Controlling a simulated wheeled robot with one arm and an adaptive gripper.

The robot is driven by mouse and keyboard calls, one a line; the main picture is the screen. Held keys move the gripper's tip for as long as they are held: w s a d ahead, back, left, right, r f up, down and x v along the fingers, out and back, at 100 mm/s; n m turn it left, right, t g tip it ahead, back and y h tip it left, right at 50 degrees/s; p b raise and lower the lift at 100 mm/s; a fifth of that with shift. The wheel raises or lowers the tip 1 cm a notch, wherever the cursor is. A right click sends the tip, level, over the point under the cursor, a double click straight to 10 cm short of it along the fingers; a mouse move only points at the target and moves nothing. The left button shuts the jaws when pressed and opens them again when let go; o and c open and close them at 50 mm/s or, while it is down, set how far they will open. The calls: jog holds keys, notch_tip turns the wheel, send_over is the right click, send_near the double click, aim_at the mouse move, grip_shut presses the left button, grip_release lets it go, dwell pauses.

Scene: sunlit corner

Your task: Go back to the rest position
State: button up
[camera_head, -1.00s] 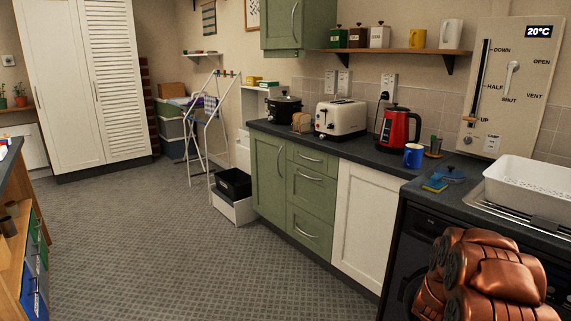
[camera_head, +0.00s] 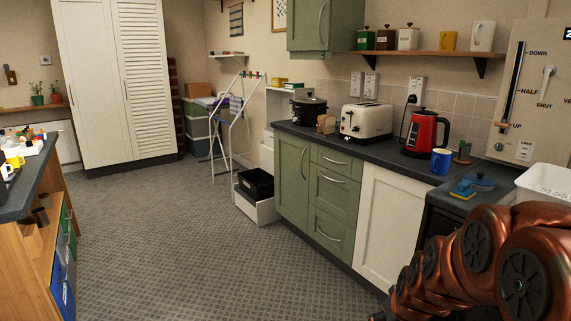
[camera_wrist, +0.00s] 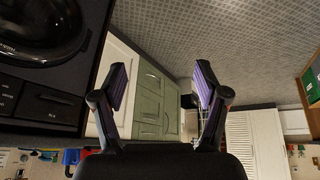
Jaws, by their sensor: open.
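My gripper (camera_wrist: 161,85) shows in the wrist view with its two purple-padded fingers wide apart. Nothing is between the fingers; behind them are the green cabinet (camera_wrist: 150,100) and the patterned floor (camera_wrist: 215,45). The wrist view looks upside down. In the head view my copper arm links fill the lower right corner, and my gripper cannot be made out clearly there.
A black appliance (camera_wrist: 40,75) is close by in the wrist view. The dark counter (camera_head: 395,152) holds a toaster (camera_head: 366,121), red kettle (camera_head: 425,132), blue mug (camera_head: 441,161) and white basin (camera_head: 545,185). A wooden unit (camera_head: 30,250) stands left. The floor (camera_head: 190,230) between is clear.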

jog(key=s+a+r+g, duration=0.2)
jog(key=s+g, duration=0.1)
jog(key=s, duration=0.7)
jog(key=s+a+r+m+g, duration=0.1)
jog(key=s+a+g, duration=0.1)
jog(key=s, duration=0.9)
jog(key=s+a+r+g, duration=0.2)
jog(key=s+g, duration=0.1)
jog(key=s, duration=0.7)
jog(key=s+p+v, duration=0.3)
jog(key=p+v, duration=1)
jog(key=shift+w+d+r+t, duration=0.15)
jog(key=shift+w+r+t, duration=0.25)
jog(key=shift+w+r, duration=0.1)
